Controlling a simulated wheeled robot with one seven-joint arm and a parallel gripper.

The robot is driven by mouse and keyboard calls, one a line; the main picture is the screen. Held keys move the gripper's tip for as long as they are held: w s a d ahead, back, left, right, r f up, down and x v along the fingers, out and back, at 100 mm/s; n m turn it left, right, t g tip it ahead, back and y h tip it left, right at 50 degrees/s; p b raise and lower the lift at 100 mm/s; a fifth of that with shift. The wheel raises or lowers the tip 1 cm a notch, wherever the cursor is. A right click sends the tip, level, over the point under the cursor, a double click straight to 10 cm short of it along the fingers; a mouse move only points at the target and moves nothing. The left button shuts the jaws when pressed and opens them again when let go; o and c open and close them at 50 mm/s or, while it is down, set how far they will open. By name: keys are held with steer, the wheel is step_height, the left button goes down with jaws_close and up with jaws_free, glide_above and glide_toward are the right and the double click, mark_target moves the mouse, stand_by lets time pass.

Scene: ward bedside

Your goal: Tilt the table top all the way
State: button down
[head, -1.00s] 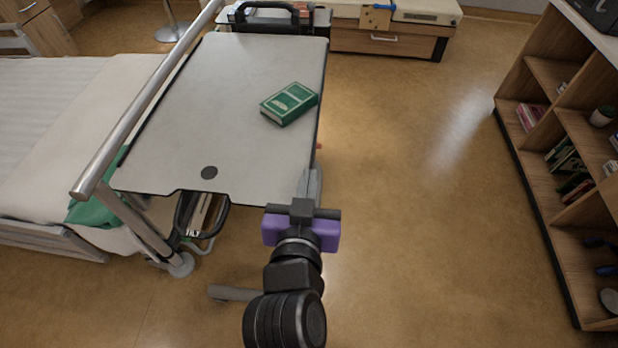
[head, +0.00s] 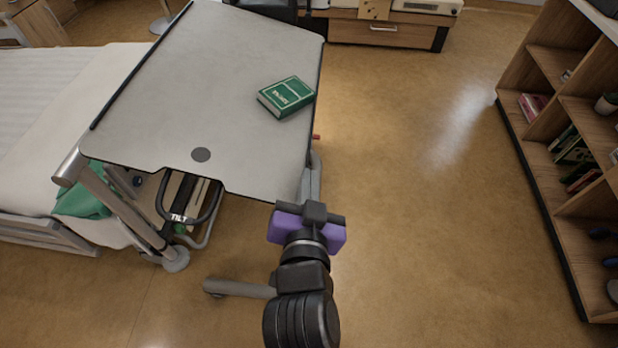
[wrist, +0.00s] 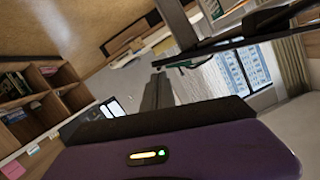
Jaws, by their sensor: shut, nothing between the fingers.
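The table top (head: 215,85) is a pale grey board with a dark edge. It is tilted, its left side higher than its right, and its left edge covers part of the bed rail. A black handle loop marked TILT (head: 178,218) hangs below its near left edge. A green book (head: 287,97) lies on the top's right half. My purple gripper (head: 315,209) is shut and empty by the near right corner of the top. I cannot tell whether it touches the edge. In the wrist view, the top's dark edge (wrist: 235,43) shows beyond the gripper.
A bed (head: 70,110) with a metal rail (head: 120,215) stands on the left. A wooden shelf unit (head: 545,215) stands on the right. A low drawer cabinet (head: 383,35) is at the back. The floor (head: 420,190) between table and shelves is clear.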

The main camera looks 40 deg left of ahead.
steer(key=shift+m, duration=0.4)
steer(key=shift+s+a+f+b, duration=0.1)
steer(key=shift+a+f+b, duration=0.1)
steer(key=shift+f+b, duration=0.45)
steer(key=shift+s+a+f+b, duration=0.15)
steer(key=shift+f+b, duration=0.05)
steer(key=shift+f, duration=0.7)
steer(key=shift+s+a+f+b, duration=0.1)
steer(key=shift+a+f+b, duration=0.1)
steer(key=shift+f+b, duration=0.45)
steer(key=shift+f, duration=0.4)
